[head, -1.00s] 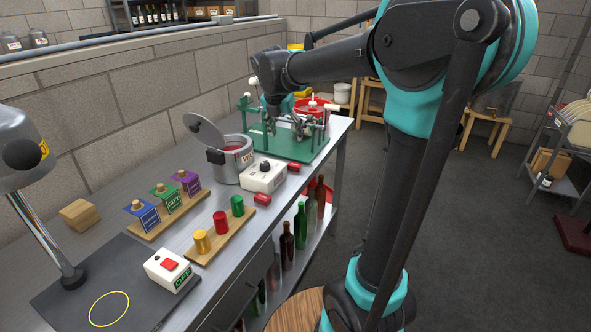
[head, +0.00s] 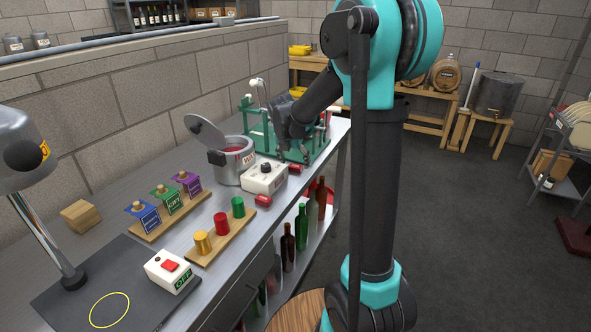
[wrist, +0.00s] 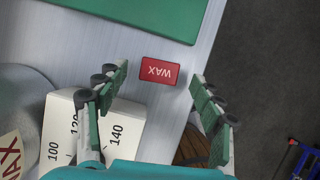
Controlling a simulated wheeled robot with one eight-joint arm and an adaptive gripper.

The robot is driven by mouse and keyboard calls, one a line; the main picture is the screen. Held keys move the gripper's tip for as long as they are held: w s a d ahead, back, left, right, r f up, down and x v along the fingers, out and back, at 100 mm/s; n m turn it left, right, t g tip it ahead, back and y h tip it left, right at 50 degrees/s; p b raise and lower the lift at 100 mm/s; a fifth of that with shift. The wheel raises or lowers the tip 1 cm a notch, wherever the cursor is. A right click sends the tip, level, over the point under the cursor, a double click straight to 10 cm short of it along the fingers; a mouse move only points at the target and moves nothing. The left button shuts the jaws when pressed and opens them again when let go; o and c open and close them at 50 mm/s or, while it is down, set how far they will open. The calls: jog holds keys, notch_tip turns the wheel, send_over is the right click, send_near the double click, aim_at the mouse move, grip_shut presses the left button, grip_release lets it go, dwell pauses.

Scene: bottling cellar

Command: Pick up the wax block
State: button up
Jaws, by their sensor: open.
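The wax block (wrist: 159,72) is a small red block with WAX in white letters, lying flat on the metal bench in the wrist view. In the head view a red block (head: 294,168) lies beside the green base, partly close behind my gripper. My gripper (wrist: 160,76) is open above the bench, with one green-padded finger to each side of the wax block. The fingers look apart from it, and nothing is held. In the head view my gripper (head: 284,140) points down, its fingertips hard to make out.
A white dial box (head: 264,177) and a grey wax pot (head: 235,160) stand close by. A green bottling stand (head: 317,143) is behind. Another red block (head: 264,199) lies near the bench edge. Colored cylinders stand on a wooden board (head: 208,257).

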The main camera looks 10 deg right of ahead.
jog(key=shift+x, duration=0.9)
jog(key=c, duration=1)
jog(key=shift+r, duration=0.1)
jog(key=shift+c, duration=0.2)
notch_tip(320, 180, up, 20)
